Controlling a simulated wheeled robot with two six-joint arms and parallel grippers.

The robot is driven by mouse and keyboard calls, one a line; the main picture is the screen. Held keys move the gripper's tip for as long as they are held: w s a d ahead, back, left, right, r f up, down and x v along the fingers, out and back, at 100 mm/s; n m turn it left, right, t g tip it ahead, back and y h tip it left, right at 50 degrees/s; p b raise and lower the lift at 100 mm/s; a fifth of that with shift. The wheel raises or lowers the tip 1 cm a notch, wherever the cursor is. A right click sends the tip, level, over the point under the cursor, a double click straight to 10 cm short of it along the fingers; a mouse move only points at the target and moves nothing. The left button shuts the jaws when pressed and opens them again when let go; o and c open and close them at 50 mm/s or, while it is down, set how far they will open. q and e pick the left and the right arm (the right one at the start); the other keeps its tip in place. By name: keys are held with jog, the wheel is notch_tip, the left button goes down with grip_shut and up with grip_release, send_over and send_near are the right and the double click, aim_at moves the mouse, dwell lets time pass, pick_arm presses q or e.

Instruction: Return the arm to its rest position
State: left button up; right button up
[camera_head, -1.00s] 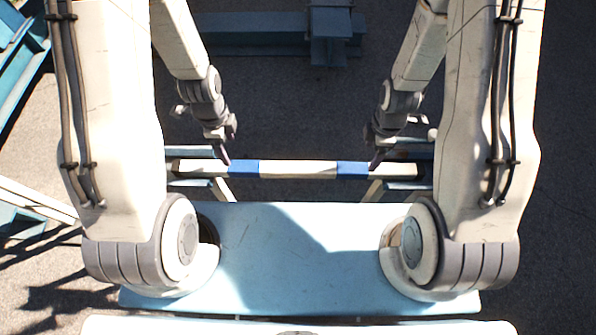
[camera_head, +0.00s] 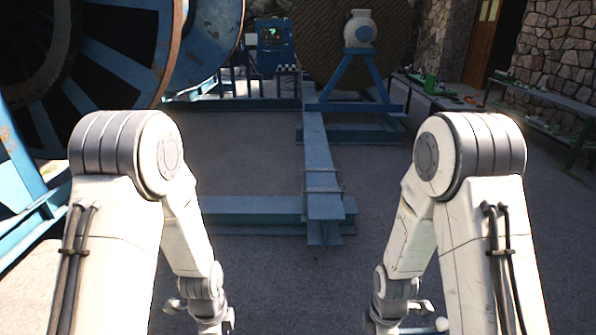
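My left arm (camera_head: 185,240) reaches away from me and down along the left side, bent at the shoulder joint. My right arm (camera_head: 408,240) mirrors it on the right. Both wrists are at the bottom edge of the head view. The gripper fingers are cut off below the edge, so I cannot see whether they are open or holding anything.
A large blue cable reel (camera_head: 120,45) stands at the left. A blue beam frame (camera_head: 322,185) lies on the ground ahead, with a blue stand (camera_head: 355,75) bearing a pale motor (camera_head: 360,28). Benches (camera_head: 545,100) line the stone wall. Grey ground is clear between.

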pick_arm(q)
jog(key=s+d+r+n+b, duration=0.2)
jog(key=s+d+r+n, duration=0.3)
jog(key=d+r, duration=0.55)
pick_arm(e)
jog(key=s+a+r+m, duration=0.5)
jog(key=a+r, duration=0.5)
jog(key=r, duration=0.1)
pick_arm(q)
jog(key=s+d+r+n+h+b, duration=0.1)
jog(key=s+r+n, duration=0.4)
jog(key=s, duration=0.5)
jog(key=shift+s+d+r+b, duration=0.2)
jog(key=shift+d+r+b, duration=0.1)
jog(key=shift+d+r, duration=0.4)
pick_arm(e)
jog(key=s+a+r+m+y, duration=0.1)
jog(key=s+r+m, duration=0.4)
jog(key=s, duration=0.5)
jog(key=shift+s+a+r, duration=0.2)
jog(key=shift+a+r, duration=0.55)
jog(key=shift+a, duration=0.15)
